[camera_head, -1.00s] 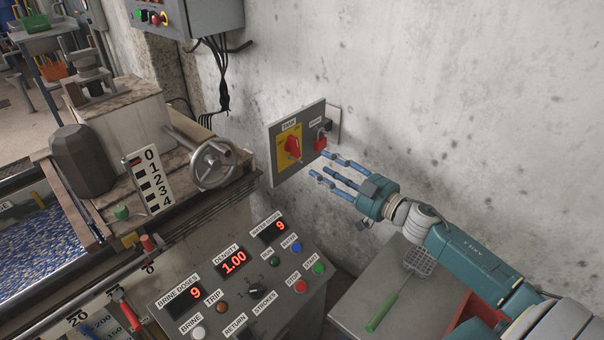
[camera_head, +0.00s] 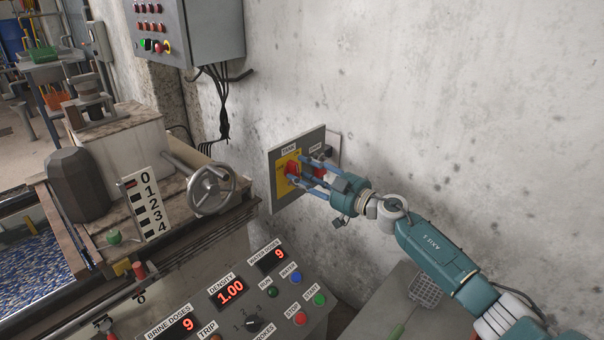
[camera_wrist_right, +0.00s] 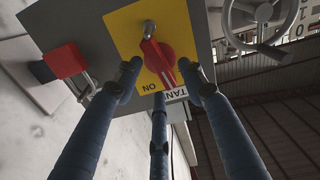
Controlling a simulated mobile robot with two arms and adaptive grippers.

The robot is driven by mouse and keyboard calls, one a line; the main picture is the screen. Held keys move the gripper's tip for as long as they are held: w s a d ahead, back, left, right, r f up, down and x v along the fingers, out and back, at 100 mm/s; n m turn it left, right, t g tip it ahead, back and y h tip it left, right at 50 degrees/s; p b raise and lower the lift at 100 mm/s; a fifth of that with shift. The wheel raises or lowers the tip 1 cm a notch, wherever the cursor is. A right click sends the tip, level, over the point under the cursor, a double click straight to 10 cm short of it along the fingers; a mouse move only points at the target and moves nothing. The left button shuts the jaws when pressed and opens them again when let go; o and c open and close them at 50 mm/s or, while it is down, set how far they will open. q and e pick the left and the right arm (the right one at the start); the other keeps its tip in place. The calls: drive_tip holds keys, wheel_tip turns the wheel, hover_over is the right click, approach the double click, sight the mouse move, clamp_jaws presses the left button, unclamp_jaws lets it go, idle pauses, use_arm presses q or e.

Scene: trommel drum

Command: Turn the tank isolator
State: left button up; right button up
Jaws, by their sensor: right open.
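The tank isolator is a red rotary handle (camera_wrist_right: 158,62) on a yellow plate (camera_wrist_right: 125,24), fixed to a grey wall panel (camera_head: 276,193) labelled TANK. In the head view the handle (camera_head: 292,168) is partly hidden behind my fingers. My right gripper (camera_head: 302,172) is open in front of the panel. In the right wrist view its blue fingers (camera_wrist_right: 166,88) are spread around the red handle, with two fingers above on either side and one below. I cannot tell whether any finger touches it. My left gripper is not in view.
A red padlocked block (camera_wrist_right: 65,61) sits beside the isolator on the same panel. A control console (camera_head: 235,310) with lit displays stands below. A handwheel (camera_head: 211,189) is to the left, and a grey cabinet (camera_head: 205,30) hangs above. The wall to the right is bare.

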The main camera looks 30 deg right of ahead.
drive_tip(key=shift+w+a, duration=0.15)
drive_tip(key=shift+w, duration=0.2)
drive_tip(key=shift+c, duration=0.2)
clamp_jaws()
